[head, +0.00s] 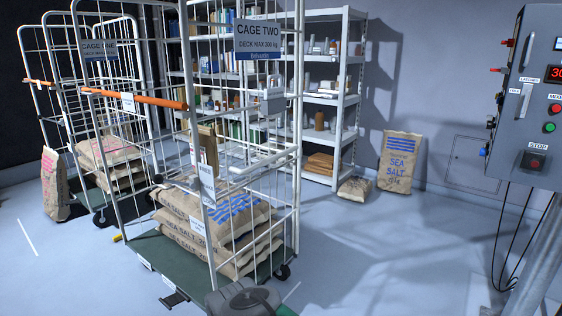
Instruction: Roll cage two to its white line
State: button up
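Cage two (297,190) is a tall white wire roll cage standing upright in the middle, with a blue "CAGE TWO, deck max 300 kg" sign (257,40) and an orange bar (135,98) across its left side. Several sea salt sacks (215,225) are stacked on its dark green deck (150,247). A black caster (283,271) shows at its right corner, and a dark pedal (172,298) at its front edge. A short white floor line (291,292) lies at its front right; another white floor line (28,237) lies far left.
Cage one (42,130) stands close on the left, holding salt sacks. A sack (54,185) leans beside it. White shelving (342,100) stands behind; another salt sack (400,162) leans on the back wall. A control panel (530,100) is at right. Floor between is clear.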

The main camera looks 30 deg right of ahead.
aim_at(203, 245)
jog(key=u, duration=0.8)
jog(key=i, duration=0.7)
jog(key=z, duration=0.6)
